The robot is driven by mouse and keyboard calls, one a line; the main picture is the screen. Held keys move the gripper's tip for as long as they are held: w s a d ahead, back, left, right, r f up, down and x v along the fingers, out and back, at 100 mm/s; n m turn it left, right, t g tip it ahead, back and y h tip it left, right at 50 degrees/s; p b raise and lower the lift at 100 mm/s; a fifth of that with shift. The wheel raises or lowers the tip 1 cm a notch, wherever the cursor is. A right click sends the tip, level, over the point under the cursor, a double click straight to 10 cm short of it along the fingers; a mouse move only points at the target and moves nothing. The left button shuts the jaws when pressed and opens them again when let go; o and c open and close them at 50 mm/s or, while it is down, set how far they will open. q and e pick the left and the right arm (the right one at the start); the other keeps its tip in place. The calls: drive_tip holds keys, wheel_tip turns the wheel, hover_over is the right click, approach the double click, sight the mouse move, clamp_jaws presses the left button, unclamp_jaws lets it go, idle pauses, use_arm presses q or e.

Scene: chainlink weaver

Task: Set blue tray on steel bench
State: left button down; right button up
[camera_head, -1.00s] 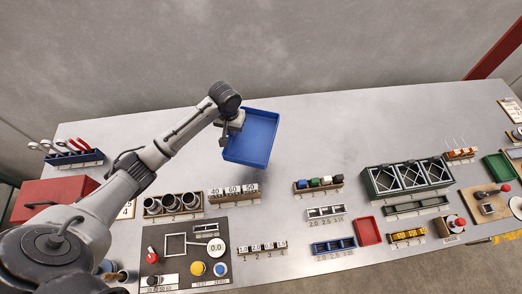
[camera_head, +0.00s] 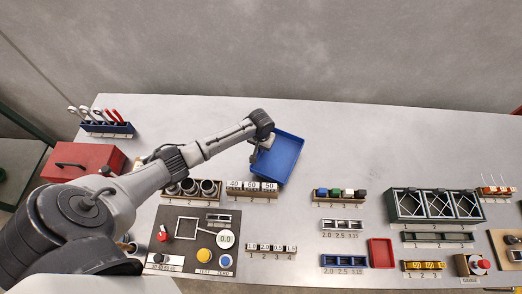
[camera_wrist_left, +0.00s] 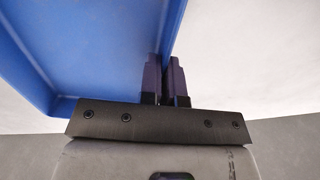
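The blue tray (camera_head: 281,158) is a shallow open box, empty inside, over the back middle of the steel bench (camera_head: 345,140). My left gripper (camera_head: 256,153) is at its left edge. In the left wrist view the two dark fingers (camera_wrist_left: 166,80) are shut on the wall of the tray (camera_wrist_left: 90,50), one on each side. I cannot tell whether the tray touches the bench or hangs just above it. My right gripper is not in view.
A rack of 40, 60, 50 blocks (camera_head: 252,188) stands just in front of the tray. Ring cylinders (camera_head: 190,188) stand left of it. A rack of coloured blocks (camera_head: 341,195) and a dark frame rack (camera_head: 436,205) stand to the right. The bench behind these is bare.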

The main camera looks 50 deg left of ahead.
use_arm(q)
drive_tip(key=shift+f, duration=1.55)
drive_tip(key=shift+f, duration=0.1)
drive_tip(key=shift+f, duration=0.15)
drive_tip(key=c, duration=1.3)
unclamp_jaws()
drive_tip(key=shift+c, duration=0.2)
wheel_tip(320, 180, up, 12)
drive_tip(key=shift+r+p, duration=0.25)
drive_tip(key=shift+p, duration=0.2)
